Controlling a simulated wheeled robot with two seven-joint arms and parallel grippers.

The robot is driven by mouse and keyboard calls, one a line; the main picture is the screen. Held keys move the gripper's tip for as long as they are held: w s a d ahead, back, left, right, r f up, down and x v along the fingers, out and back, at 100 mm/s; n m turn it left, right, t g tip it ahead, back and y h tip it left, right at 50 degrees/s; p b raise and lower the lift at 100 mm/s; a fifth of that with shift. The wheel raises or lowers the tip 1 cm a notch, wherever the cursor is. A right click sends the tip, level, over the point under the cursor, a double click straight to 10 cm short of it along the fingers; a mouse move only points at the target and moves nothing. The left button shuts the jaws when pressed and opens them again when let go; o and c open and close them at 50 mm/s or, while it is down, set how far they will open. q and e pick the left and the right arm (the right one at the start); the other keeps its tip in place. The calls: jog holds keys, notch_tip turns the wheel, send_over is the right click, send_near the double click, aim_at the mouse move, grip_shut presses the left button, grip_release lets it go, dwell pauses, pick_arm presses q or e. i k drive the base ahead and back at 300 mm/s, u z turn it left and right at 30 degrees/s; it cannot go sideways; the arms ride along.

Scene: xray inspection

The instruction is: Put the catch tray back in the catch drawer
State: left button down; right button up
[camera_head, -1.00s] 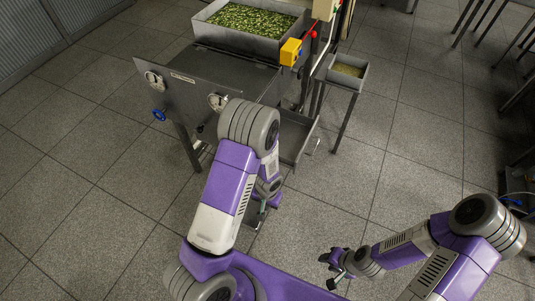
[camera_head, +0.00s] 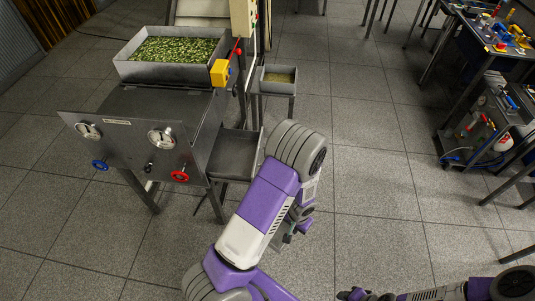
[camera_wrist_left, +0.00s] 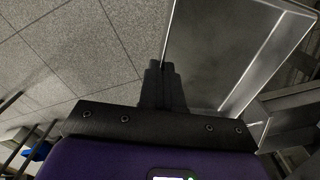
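The catch tray (camera_wrist_left: 222,50) is a grey metal pan that fills the upper right of the left wrist view. My left gripper (camera_wrist_left: 163,84) has its dark fingers together on the tray's near edge there. In the head view, my left gripper (camera_head: 293,232) is low in the middle, partly covered by my arm; the tray is mostly hidden behind it. The catch drawer (camera_head: 236,153) is a grey open metal drawer at the right side of the machine, up and left of the gripper. My right gripper (camera_head: 352,295) is at the bottom edge, partly cut off, and its opening is unclear.
The steel machine (camera_head: 150,100) carries a bin of green pieces (camera_head: 172,72) on top. A small tray on a stand (camera_head: 278,79) is behind the drawer. A tool bench (camera_head: 495,50) and cart (camera_head: 487,125) are at the right. The floor between is clear.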

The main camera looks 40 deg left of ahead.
aim_at(221, 162)
jog(key=z, duration=0.3)
jog(key=k, duration=0.55)
jog(key=u, duration=1.35)
jog(key=i, duration=1.5)
